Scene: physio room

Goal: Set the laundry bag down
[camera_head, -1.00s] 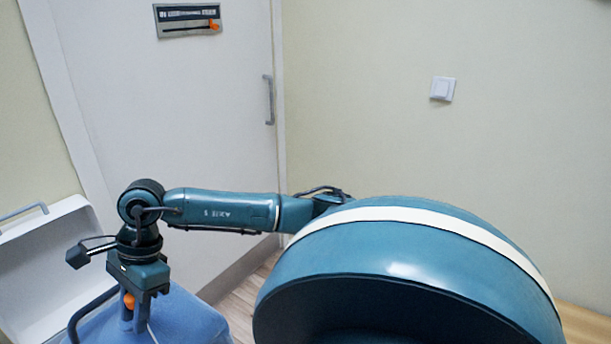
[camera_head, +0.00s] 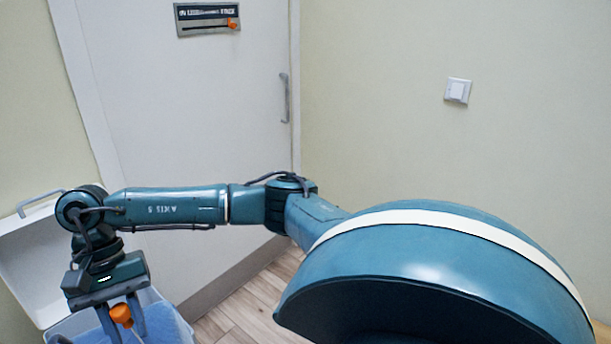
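The blue laundry bag (camera_head: 168,326) is at the bottom left, cut off by the lower edge of the picture. Its cloth lies inside the pale rim of a white bin.
A white door (camera_head: 190,110) with a grey handle (camera_head: 284,98) is behind. Wooden floor (camera_head: 245,305) is clear right of the bin. A light switch (camera_head: 457,91) is on the wall.

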